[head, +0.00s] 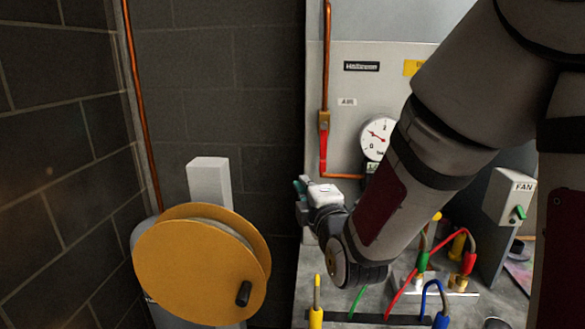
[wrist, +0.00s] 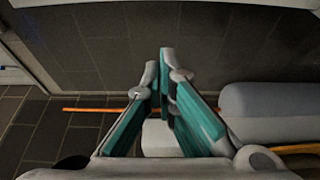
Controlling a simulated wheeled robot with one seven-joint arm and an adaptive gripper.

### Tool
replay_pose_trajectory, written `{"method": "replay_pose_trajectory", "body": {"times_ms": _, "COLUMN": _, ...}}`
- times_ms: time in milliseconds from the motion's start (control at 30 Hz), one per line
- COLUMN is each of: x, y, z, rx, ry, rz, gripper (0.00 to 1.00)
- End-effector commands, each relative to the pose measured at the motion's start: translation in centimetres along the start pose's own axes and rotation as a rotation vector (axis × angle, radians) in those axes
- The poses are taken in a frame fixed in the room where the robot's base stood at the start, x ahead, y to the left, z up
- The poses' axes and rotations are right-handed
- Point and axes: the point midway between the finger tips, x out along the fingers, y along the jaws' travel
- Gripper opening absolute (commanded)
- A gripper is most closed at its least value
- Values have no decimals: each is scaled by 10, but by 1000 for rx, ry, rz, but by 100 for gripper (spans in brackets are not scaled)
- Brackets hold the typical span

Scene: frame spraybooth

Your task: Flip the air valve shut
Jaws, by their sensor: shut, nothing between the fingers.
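The air valve (head: 323,121) is a brass body on the vertical copper pipe, under the AIR label on the pale panel. Its red lever (head: 323,153) hangs straight down, in line with the pipe. My gripper (head: 299,186) has teal fingers and is below and slightly left of the lever in the head view, apart from it in the picture. Its depth relative to the lever is hard to tell. In the wrist view the fingers (wrist: 160,62) are shut with nothing between them; the valve and lever do not show there.
A pressure gauge (head: 376,137) is right of the lever, partly behind my arm. A yellow reel (head: 200,265) stands at left. The bench (head: 345,300) holds coloured hoses and fittings. A fan switch box (head: 508,197) is at right. Dark block wall (head: 240,100) is left of the panel.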

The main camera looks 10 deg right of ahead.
Motion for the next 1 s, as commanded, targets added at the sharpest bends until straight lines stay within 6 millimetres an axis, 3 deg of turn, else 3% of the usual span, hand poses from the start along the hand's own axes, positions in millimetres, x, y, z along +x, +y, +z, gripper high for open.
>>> {"method": "replay_pose_trajectory", "body": {"times_ms": 467, "x": 6, "y": 0, "z": 0, "rx": -2, "ry": -1, "rz": 6, "gripper": 0}}
{"method": "replay_pose_trajectory", "body": {"times_ms": 767, "x": 31, "y": -1, "z": 1, "rx": -1, "ry": -2, "rz": 4, "gripper": 0}}
{"method": "replay_pose_trajectory", "body": {"times_ms": 1000, "x": 73, "y": 1, "z": 0, "rx": 0, "ry": -1, "rz": 2, "gripper": 0}}
